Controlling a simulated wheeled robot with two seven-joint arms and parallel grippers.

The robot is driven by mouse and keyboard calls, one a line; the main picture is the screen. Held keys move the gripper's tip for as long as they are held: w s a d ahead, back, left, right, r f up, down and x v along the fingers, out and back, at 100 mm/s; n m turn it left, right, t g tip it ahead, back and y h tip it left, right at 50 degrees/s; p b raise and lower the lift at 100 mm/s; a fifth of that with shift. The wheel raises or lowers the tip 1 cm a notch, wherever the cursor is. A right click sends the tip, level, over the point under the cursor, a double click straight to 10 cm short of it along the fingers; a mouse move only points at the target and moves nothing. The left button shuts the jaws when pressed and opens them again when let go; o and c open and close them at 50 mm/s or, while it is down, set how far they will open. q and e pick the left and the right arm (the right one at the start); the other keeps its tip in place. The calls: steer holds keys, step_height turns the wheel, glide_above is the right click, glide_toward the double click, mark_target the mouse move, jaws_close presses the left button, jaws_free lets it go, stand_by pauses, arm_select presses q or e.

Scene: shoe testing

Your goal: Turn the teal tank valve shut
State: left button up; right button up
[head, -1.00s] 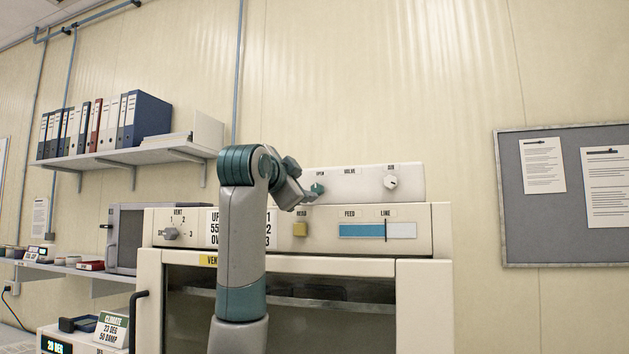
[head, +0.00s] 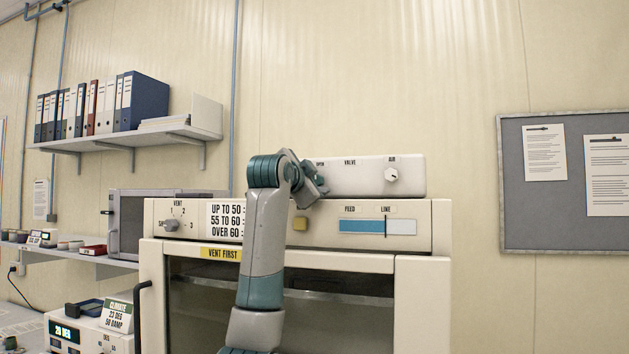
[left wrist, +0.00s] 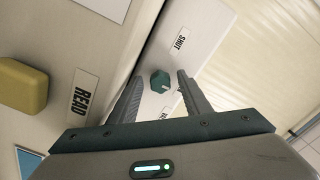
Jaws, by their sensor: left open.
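The teal tank valve (left wrist: 160,81) is a small faceted knob on a pale panel, with the SHUT label (left wrist: 181,41) near it in the left wrist view. In the head view my left gripper (head: 315,184) is at the left end of the upper panel (head: 365,178) and hides the knob. In the left wrist view my left gripper (left wrist: 157,86) is open, with one finger on each side of the knob. A gap shows between the knob and each finger. My right gripper is out of view.
The yellow READ button (head: 300,224) and FEED LINE gauge (head: 378,227) are on the cabinet front just below. A white AIR dial (head: 391,174) is to the right on the same panel. A binder shelf (head: 130,140) is at left, a notice board (head: 560,220) at right.

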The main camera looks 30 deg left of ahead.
arm_select(q)
steer(key=c, duration=1)
steer(key=shift+c, duration=0.2)
